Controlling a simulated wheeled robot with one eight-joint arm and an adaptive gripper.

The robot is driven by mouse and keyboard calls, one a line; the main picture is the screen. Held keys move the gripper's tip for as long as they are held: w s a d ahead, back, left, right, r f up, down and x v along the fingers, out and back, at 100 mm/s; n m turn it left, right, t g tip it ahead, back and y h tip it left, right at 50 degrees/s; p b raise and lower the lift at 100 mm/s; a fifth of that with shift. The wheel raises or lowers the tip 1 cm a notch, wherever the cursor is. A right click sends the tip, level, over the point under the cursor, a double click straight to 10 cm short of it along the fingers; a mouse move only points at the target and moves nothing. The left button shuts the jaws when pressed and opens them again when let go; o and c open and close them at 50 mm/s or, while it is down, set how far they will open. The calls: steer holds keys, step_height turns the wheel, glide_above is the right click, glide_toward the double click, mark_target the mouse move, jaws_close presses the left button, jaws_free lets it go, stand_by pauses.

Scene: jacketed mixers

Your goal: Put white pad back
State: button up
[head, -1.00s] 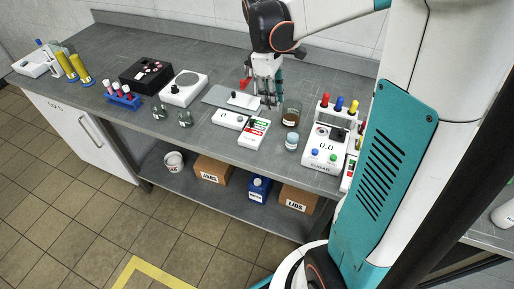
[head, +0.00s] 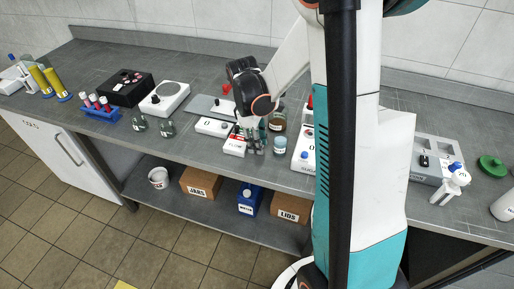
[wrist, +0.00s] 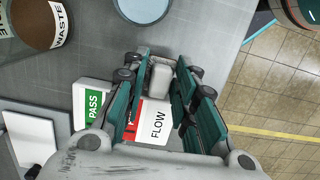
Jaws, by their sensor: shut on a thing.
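My gripper (head: 254,146) is low over the front part of the bench, at the right of a white block with coloured labels (head: 235,147). In the wrist view its teal fingers are closed around a small whitish piece (wrist: 160,76), which looks like the white pad. The fingers hide its sides, and I cannot tell whether it touches the bench.
A brown WASTE jar (head: 278,121) and a blue-lidded jar (head: 280,145) stand close right of my gripper. A white box with a display (head: 214,127) and a grey plate (head: 200,104) are to the left. The bench's front edge is near.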

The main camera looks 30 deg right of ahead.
steer(key=shift+f, duration=0.95)
steer(key=shift+f+b, duration=0.2)
steer(key=shift+b, duration=0.15)
steer(key=o, duration=0.9)
steer(key=shift+o, duration=0.2)
steer(key=shift+r, duration=0.1)
step_height(320, 180, up, 12)
steer(key=w+a+p, duration=0.1)
steer(key=p, duration=0.3)
steer(key=shift+w+p, duration=0.2)
steer(key=shift+p, duration=0.1)
steer(key=shift+a, duration=0.1)
